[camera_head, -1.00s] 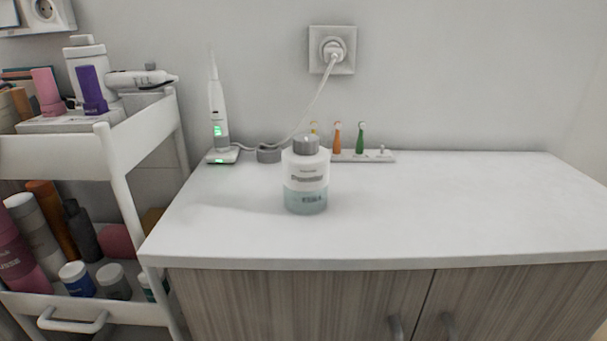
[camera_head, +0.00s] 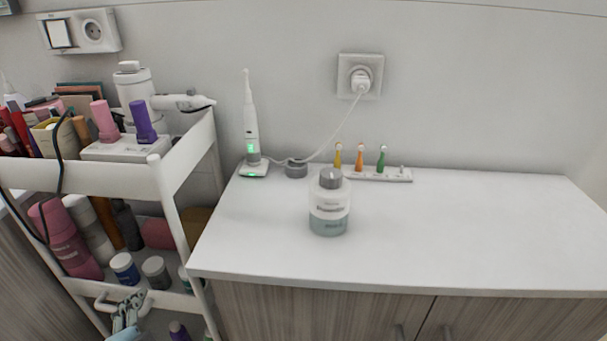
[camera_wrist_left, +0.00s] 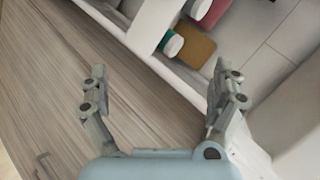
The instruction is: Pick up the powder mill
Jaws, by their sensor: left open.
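The powder mill is taken to be the white and pale teal bottle with a grey cap (camera_head: 329,210). It stands upright on the white counter (camera_head: 450,225) in the head view and is not seen in the left wrist view. My left gripper (camera_head: 128,303) shows low at the bottom left of the head view, in front of the cart and well away from the bottle. In the left wrist view my left gripper (camera_wrist_left: 160,86) is open and empty, with its fingers wide apart before a wooden cabinet front (camera_wrist_left: 95,110). My right gripper is not in view.
A white cart (camera_head: 170,200) with bottles and jars stands left of the counter. Behind the bottle are an electric toothbrush on its base (camera_head: 251,130), a grey puck (camera_head: 296,169) and a strip with coloured brush heads (camera_head: 376,174). The counter's right side is clear.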

